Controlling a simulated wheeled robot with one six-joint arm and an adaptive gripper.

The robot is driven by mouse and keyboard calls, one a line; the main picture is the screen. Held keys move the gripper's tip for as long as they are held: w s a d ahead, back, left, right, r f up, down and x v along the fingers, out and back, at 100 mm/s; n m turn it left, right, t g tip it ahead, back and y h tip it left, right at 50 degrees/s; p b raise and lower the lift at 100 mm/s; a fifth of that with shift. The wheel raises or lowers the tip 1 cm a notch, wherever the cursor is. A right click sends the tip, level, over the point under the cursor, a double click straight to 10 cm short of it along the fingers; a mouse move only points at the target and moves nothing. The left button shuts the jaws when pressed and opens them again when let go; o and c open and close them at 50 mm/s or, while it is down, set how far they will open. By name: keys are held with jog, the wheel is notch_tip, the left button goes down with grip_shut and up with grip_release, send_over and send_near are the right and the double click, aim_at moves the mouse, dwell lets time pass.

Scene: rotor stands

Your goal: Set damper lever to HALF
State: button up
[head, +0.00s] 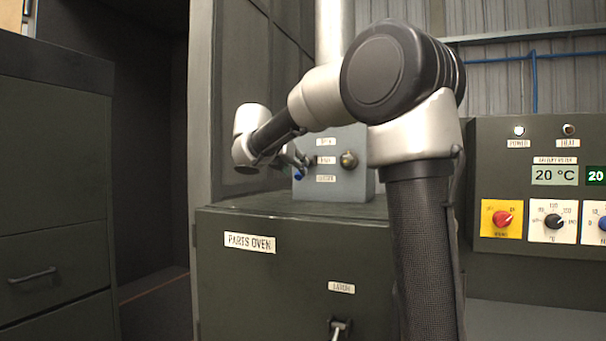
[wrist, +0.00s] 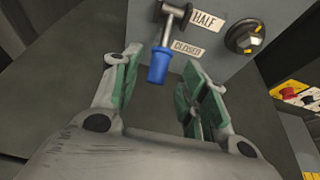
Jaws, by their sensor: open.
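The damper lever has a blue grip (wrist: 158,65) on a metal shaft, seen in the wrist view. It hangs down from its pivot on the grey box (head: 361,183), with its grip beside the CLOSED label (wrist: 187,48). The HALF label (wrist: 208,20) is above that. My gripper (wrist: 158,70) is open, with one green-padded finger on each side of the blue grip in the picture. I see no contact, and cannot tell the depth between them. In the head view the blue grip (head: 298,174) shows at the box's left, by my gripper (head: 291,159).
A black knob with yellow marks (wrist: 245,36) sits right of the labels. The box stands on the parts oven (head: 290,265), which has a latch handle (head: 340,326) in front. A control panel (head: 535,255) with dials stands at right; a drawer cabinet (head: 50,220) is at left.

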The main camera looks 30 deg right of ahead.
jog(key=x, duration=0.6)
jog(key=shift+f, duration=0.1)
grip_shut()
